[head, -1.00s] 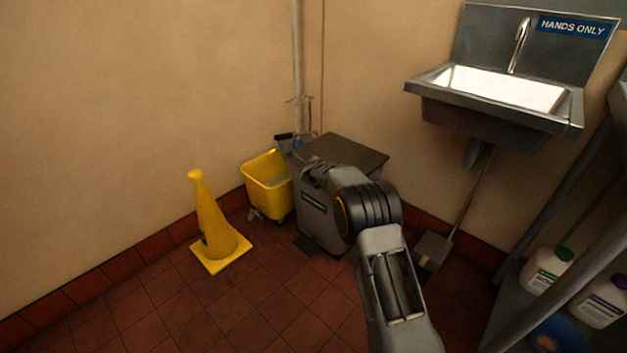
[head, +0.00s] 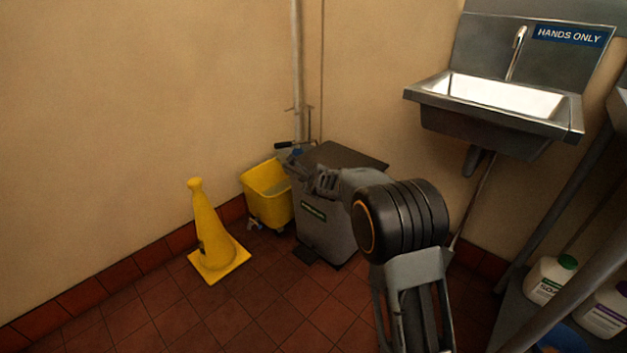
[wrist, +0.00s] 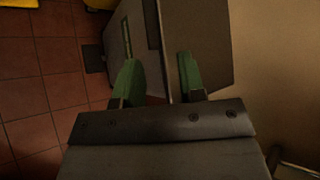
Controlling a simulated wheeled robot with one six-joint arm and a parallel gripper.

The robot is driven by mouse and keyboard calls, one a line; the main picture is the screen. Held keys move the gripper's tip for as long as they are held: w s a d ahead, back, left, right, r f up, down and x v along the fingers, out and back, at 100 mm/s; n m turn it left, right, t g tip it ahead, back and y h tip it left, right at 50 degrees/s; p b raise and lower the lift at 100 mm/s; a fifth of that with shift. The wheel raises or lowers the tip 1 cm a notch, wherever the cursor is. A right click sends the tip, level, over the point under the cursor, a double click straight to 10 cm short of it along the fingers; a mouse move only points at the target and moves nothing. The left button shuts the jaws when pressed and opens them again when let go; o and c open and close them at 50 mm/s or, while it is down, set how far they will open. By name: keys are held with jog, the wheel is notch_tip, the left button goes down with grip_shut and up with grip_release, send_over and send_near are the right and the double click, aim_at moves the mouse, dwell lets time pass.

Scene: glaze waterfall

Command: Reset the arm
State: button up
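My gripper (wrist: 158,82) shows in the wrist view with its two green fingers apart and nothing between them. The grey pedal bin (wrist: 214,35) lies beyond the fingers in that view. In the head view my arm reaches up from the bottom right, and its gripper end (head: 308,180) appears small in front of the grey bin (head: 325,226). The fingertips are hard to make out there.
A yellow cone (head: 213,235) stands on the red tiles at left. A yellow mop bucket (head: 267,192) stands beside the bin. A steel sink (head: 490,125) hangs on the right wall. White bottles (head: 549,280) sit on a low shelf at right. Floor between cone and arm is clear.

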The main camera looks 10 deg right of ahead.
jog(key=s+d+r+n+g+p, duration=0.1)
jog(key=s+r+n+p, duration=0.35)
jog(key=r+p, duration=0.35)
jog(key=s+d+r+n+g+y+p, duration=0.1)
jog(key=s+r+n+p, duration=0.2)
jog(key=s+r+p, duration=0.55)
jog(key=s+r+n+g+p, duration=0.25)
jog(key=r+n+p, duration=0.2)
jog(key=r, duration=0.65)
jog(key=s+d+r+n+g+p, duration=0.2)
jog(key=s+r+n+p, duration=0.4)
jog(key=s+r+p, duration=0.3)
jog(key=s+d+r+n+g+h+p, duration=0.1)
jog(key=s+r+n+p, duration=0.5)
jog(key=s+p, duration=0.6)
notch_tip(320, 180, up, 3)
jog(key=s+d+g, duration=0.1)
jog(key=s+d, duration=0.1)
jog(key=shift+s+f+h, duration=0.15)
jog(key=shift+s+h, duration=0.15)
